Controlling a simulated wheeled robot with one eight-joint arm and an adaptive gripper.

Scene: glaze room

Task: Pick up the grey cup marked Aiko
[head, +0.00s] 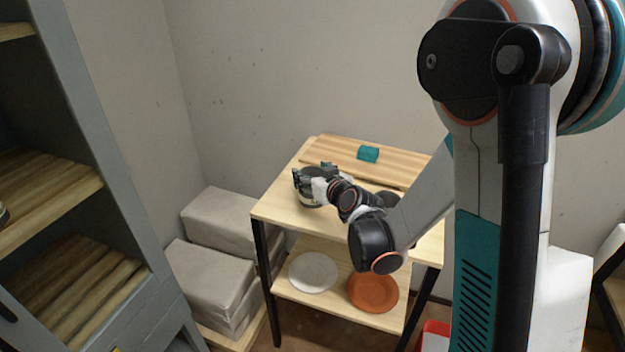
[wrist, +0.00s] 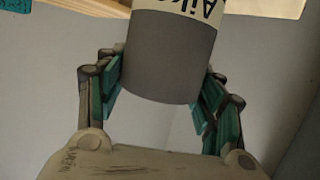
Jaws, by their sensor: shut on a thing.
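The grey cup (wrist: 168,58) fills the top middle of the wrist view. Its pale band carries dark, upside-down lettering that reads Aiko, cut off by the picture's edge. My gripper (wrist: 160,84) is shut on the cup, with teal finger pads against both sides. In the head view my gripper (head: 313,178) is over the left part of the small wooden table (head: 273,207). There the cup is mostly hidden by the fingers. I cannot tell whether its base touches the tabletop.
A teal block (head: 368,154) sits on a raised board at the table's back. A dark round item (head: 388,198) stands behind my arm. The lower shelf holds a white plate (head: 313,272) and an orange plate (head: 373,292). Wrapped blocks (head: 213,272) and a grey cabinet (head: 108,170) are left.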

